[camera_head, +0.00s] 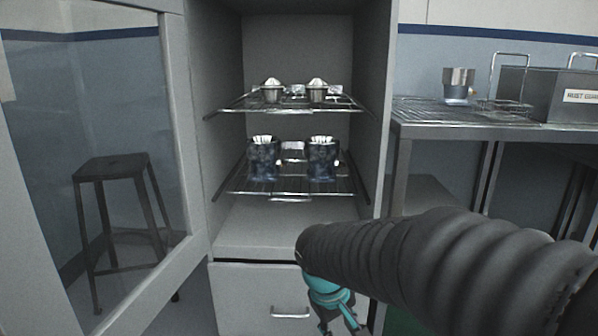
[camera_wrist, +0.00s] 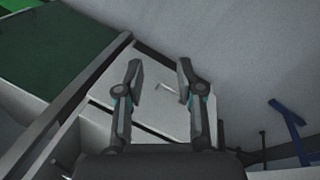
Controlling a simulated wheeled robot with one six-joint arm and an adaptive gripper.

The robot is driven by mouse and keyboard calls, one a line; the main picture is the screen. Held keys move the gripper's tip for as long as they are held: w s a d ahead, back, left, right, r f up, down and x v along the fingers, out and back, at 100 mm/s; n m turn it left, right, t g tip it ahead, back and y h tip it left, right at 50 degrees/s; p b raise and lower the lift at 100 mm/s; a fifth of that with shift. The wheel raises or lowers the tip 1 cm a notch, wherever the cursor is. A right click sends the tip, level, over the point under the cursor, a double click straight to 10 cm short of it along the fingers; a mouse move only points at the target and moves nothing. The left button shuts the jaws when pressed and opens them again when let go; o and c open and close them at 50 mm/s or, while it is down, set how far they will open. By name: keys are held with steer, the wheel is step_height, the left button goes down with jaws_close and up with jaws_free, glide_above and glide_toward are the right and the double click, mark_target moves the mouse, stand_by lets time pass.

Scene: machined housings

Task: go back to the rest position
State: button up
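My gripper (camera_wrist: 160,80) is open and empty in the wrist view, its two fingers spread apart with a pale cabinet front and a small drawer handle beyond them. In the head view my gripper (camera_head: 338,318) hangs low at the bottom, in front of the cabinet drawer, partly cut off by the frame edge. The machined housings stand in the open cabinet: two blue-grey ones (camera_head: 263,160) (camera_head: 322,158) on the lower wire shelf and two smaller metal ones (camera_head: 272,91) (camera_head: 317,91) on the upper shelf. My gripper is well below them and touches none.
The glass cabinet door (camera_head: 95,150) stands open at left, with a stool (camera_head: 112,168) showing through it. At right, a metal bench (camera_head: 450,128) carries another housing (camera_head: 458,84) and a grey labelled bin (camera_head: 560,95). A drawer (camera_head: 240,300) is shut below the shelves.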

steer(key=s+d+r+m+t+y+p, duration=0.1)
steer(key=s+d+r+m+t+p, duration=0.1)
steer(key=s+d+r, duration=0.2)
steer(key=s+d+r+m+t+y+p, duration=0.1)
steer(key=s+d+r+m+p, duration=0.1)
steer(key=s+r, duration=0.5)
steer(key=s+d+m, duration=0.1)
steer(key=s+d, duration=0.1)
steer(key=s, duration=0.2)
steer(key=shift+s+r+t, duration=0.2)
steer(key=shift+r+t, duration=0.1)
steer(key=shift+t, duration=0.1)
